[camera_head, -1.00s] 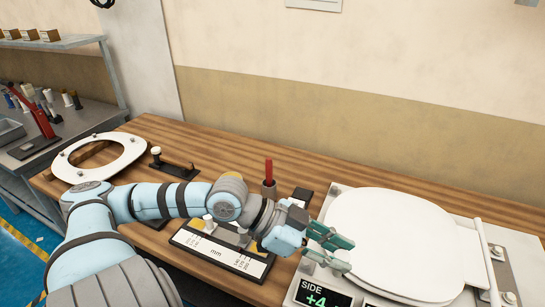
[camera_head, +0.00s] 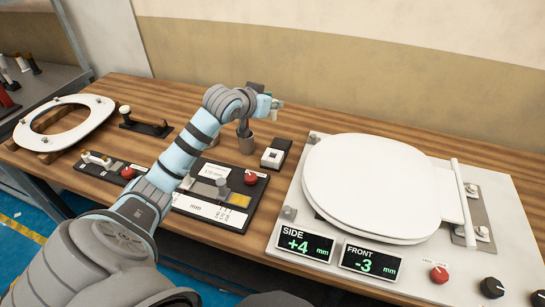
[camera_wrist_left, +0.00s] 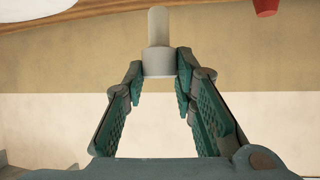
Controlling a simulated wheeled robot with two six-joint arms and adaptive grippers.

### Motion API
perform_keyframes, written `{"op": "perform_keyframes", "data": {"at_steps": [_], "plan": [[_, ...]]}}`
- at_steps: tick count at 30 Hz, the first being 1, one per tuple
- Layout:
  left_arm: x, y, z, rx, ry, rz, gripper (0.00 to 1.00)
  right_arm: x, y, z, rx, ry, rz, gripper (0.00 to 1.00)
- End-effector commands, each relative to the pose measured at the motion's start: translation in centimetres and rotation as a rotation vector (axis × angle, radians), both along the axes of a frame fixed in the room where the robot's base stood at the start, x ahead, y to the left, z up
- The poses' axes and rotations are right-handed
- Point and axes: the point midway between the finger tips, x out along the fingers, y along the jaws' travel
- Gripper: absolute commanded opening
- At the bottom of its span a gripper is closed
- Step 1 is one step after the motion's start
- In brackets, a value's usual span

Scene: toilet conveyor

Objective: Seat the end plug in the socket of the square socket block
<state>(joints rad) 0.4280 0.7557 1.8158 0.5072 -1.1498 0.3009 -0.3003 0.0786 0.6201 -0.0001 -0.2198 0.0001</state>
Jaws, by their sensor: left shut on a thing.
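My right gripper is not in view.
A white toilet seat and lid (camera_head: 370,185) lie on a panel with displays (camera_head: 305,243) at right. A gauge plate (camera_head: 205,208) with a red knob lies in front. A seat ring (camera_head: 64,120) is at far left.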

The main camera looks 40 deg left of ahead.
Motion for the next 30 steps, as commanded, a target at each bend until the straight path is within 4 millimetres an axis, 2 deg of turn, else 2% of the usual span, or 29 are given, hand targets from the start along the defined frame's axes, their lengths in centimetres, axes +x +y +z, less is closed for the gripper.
{"op": "perform_keyframes", "data": {"at_steps": [1, 3, 6, 9, 13, 18, 29, 30], "plan": [[-0.1, -0.1, -2.4, -0.003, 0.008, -0.001, 0.11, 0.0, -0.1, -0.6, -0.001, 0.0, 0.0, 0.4], [-0.1, -0.1, -5.3, -0.003, 0.007, -0.001, 0.11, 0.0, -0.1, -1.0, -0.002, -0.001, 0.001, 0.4], [-0.2, -0.1, -9.0, -0.002, 0.006, -0.002, 0.11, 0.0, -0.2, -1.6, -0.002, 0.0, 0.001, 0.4], [-0.1, -0.1, -11.6, -0.001, 0.004, -0.003, 0.11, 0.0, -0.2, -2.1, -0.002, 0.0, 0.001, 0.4], [-0.1, -0.1, -13.3, 0.0, 0.001, -0.004, 0.11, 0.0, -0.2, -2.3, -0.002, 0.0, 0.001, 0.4], [-0.1, -0.1, -16.6, 0.0, 0.002, -0.004, 0.11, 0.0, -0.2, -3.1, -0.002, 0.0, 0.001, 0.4], [-0.1, -0.1, -17.2, 0.002, 0.0, -0.005, 0.11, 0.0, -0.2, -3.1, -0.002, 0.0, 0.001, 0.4], [-0.1, -0.1, -17.2, 0.002, 0.0, -0.005, 0.28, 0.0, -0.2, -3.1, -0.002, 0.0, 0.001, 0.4]]}}
